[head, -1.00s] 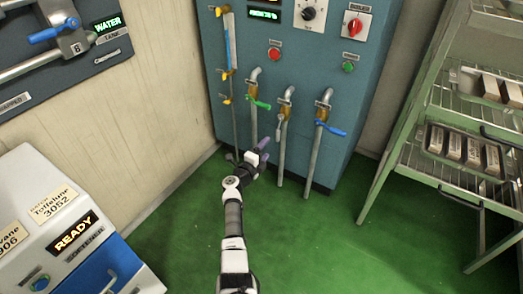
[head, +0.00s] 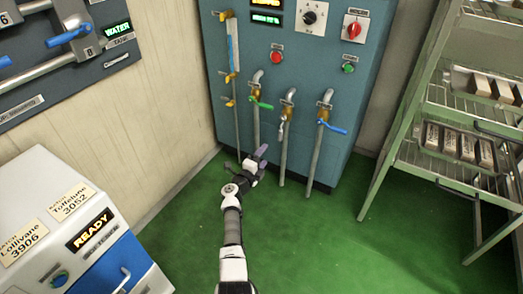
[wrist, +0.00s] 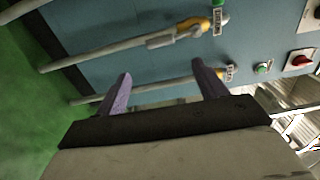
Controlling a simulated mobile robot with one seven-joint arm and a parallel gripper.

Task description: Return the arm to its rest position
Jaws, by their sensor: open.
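My gripper (head: 258,160) is in front of the lower part of the blue cabinet (head: 300,95), level with the lower pipes in the head view. In the wrist view my gripper (wrist: 160,85) shows two purple fingers spread apart with nothing between them. Beyond the fingers, a grey pipe (wrist: 120,52) and a second pipe (wrist: 150,88) run down the blue cabinet front. My arm reaches up from the bottom middle of the head view.
The cabinet carries pipes with a green handle (head: 262,104) and a blue handle (head: 333,128). A green rack (head: 400,130) with boxed bars stands at right. A white machine reading READY (head: 92,229) stands at left. Green floor (head: 330,235) is clear between them.

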